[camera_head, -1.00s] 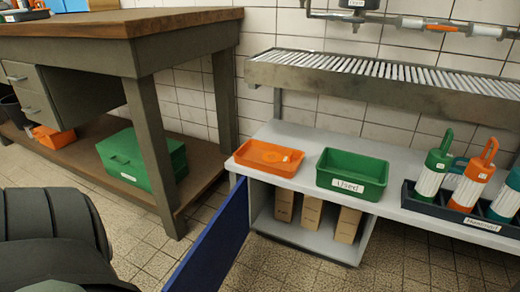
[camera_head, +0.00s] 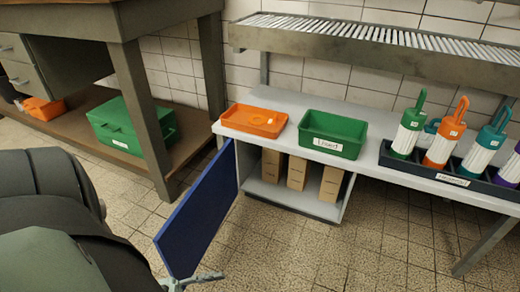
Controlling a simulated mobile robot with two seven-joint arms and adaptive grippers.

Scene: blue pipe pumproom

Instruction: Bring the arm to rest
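Dark, rounded parts of my own arm (camera_head: 50,215) fill the lower left of the head view. A small grey piece (camera_head: 195,280) shows at the bottom edge, by the lower end of the open blue cabinet door (camera_head: 198,215). It may be a gripper's tip or a door handle; I cannot tell which.
A grey bench (camera_head: 350,160) carries an orange tray (camera_head: 253,121), a green bin (camera_head: 333,135) and a dark rack (camera_head: 455,178) of coloured-handled canisters. Boxes (camera_head: 297,170) stand in the open cabinet. A wooden workbench (camera_head: 120,15) is at left. The tiled floor at lower right is clear.

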